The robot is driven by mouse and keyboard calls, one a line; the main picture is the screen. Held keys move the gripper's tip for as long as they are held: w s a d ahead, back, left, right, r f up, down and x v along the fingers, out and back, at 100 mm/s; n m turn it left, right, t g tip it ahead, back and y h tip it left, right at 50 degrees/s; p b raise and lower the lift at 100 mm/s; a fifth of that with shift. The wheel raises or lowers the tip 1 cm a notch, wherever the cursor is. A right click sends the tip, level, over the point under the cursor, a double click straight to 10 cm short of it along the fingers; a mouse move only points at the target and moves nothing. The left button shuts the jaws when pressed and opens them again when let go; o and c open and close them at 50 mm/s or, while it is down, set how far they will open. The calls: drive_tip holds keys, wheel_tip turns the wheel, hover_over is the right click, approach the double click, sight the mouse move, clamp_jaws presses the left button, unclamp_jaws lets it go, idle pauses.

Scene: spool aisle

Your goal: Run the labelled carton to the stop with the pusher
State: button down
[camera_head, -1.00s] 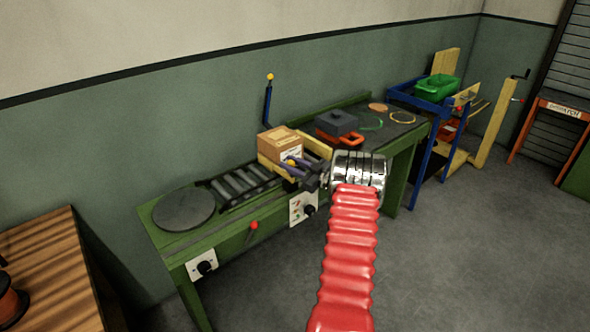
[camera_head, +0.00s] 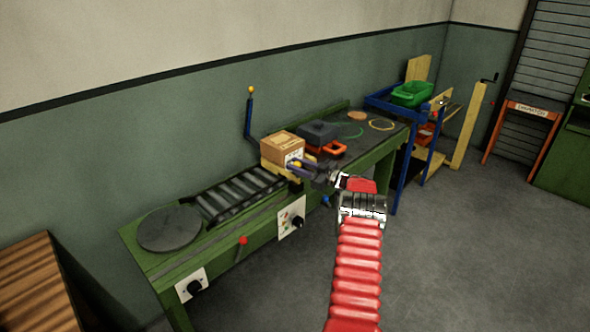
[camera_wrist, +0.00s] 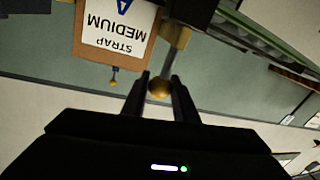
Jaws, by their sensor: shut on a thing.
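The labelled carton (camera_head: 281,146) is a brown box at the right end of the rollers. Its white label (camera_wrist: 116,28) reads "STRAP MEDIUM", upside down in the wrist view. A pale yellow board (camera_head: 269,171), apparently the pusher's, stands at the carton's left lower side. My gripper (camera_head: 303,167) is in front of the carton. It is shut on the pusher's yellow ball knob (camera_wrist: 159,87), which sits between the fingers in the wrist view. I cannot make out the stop or whether the carton touches it.
The green bench holds the roller track (camera_head: 240,192), a dark round plate (camera_head: 169,229) and a grey box (camera_head: 318,133) right of the carton. A blue lever (camera_head: 249,118) stands behind. A red knob (camera_head: 243,240) projects from the bench front.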

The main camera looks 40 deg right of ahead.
drive_tip(key=shift+s+d+r, duration=0.1)
drive_tip(key=shift+s+d, duration=0.15)
drive_tip(key=c, duration=1.7)
unclamp_jaws()
drive_tip(key=shift+o, duration=1.3)
drive_tip(key=shift+a, duration=0.1)
drive_tip(key=v, duration=1.3)
drive_tip(key=shift+s, duration=0.35)
